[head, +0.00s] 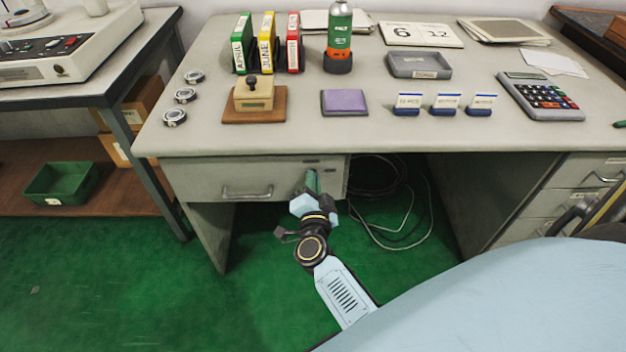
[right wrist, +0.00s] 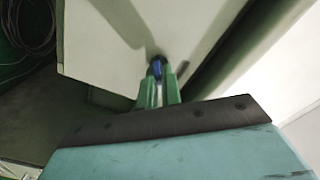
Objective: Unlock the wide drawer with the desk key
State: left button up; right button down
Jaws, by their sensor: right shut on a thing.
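The wide drawer (head: 205,178) is the grey front under the left part of the desk, with a bar handle (head: 248,192); it looks closed. My right gripper (head: 312,180) is at the right end of this drawer front. In the right wrist view its green fingers (right wrist: 158,92) are shut on a small blue piece, the desk key (right wrist: 157,69). The key is right at the pale drawer front (right wrist: 110,45), by a dark round spot. How far it is in the lock, and its turn, are hidden. My left gripper is not in view.
The desk top (head: 290,135) above holds binders, a stamp on a wooden base (head: 253,97), a purple pad (head: 345,102) and a calculator (head: 540,95). Loose cables (head: 385,205) hang in the open knee space right of the drawer. Green floor lies below.

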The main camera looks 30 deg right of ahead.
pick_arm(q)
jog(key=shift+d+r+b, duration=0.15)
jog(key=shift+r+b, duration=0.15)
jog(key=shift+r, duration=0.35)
pick_arm(e)
jog(key=shift+f+m, duration=0.15)
jog(key=shift+m, duration=3.65)
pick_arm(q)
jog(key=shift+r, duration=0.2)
pick_arm(e)
jog(key=shift+m, duration=0.3)
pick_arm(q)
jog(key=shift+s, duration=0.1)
pick_arm(e)
jog(key=c, duration=1.6)
grip_release()
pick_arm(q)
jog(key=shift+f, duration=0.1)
pick_arm(e)
jog(key=shift+s, duration=0.1)
